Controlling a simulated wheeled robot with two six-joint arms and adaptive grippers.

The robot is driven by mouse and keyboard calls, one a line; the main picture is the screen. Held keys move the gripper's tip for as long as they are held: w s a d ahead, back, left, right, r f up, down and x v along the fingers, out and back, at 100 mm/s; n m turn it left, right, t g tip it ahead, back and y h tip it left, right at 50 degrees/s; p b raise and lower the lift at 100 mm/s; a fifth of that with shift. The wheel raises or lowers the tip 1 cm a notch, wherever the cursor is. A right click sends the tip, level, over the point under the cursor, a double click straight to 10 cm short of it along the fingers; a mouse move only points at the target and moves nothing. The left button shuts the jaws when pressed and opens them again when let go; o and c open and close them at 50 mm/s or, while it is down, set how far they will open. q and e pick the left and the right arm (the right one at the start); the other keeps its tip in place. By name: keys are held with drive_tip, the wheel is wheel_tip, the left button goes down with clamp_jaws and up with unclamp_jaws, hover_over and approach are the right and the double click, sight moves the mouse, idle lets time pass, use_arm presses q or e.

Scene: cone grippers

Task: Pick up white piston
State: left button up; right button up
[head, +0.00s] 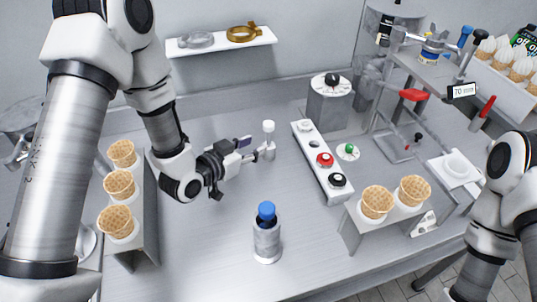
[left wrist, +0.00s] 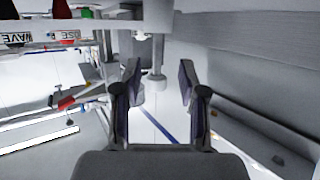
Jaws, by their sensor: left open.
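The white piston (head: 268,128) stands upright on the steel counter, with a white knob on top and a grey rod below. My left gripper (head: 248,150) points right at its lower part. In the left wrist view, the open fingers (left wrist: 158,88) have a grey upright post, apparently the piston (left wrist: 157,62), in line between them and seemingly just beyond the tips. Whether they touch it I cannot tell. My right arm shows at the right edge; its gripper is out of the picture.
A metal cylinder with a blue-capped piston (head: 267,238) stands in front. A cone rack (head: 145,230) is at left, another cone stand (head: 352,235) at right. A button panel (head: 318,160) lies just right of the piston. A wall shelf (head: 220,40) holds rings.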

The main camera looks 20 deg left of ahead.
sight(268, 138)
use_arm(q)
drive_tip(key=x, duration=0.2)
drive_tip(key=p+x, duration=0.1)
drive_tip(key=x, duration=0.1)
drive_tip(key=p+x, duration=0.1)
drive_tip(key=x, duration=0.1)
drive_tip(key=shift+w+d+r, duration=0.2)
drive_tip(key=shift+d, duration=0.1)
drive_tip(key=shift+w+f, duration=0.1)
clamp_jaws()
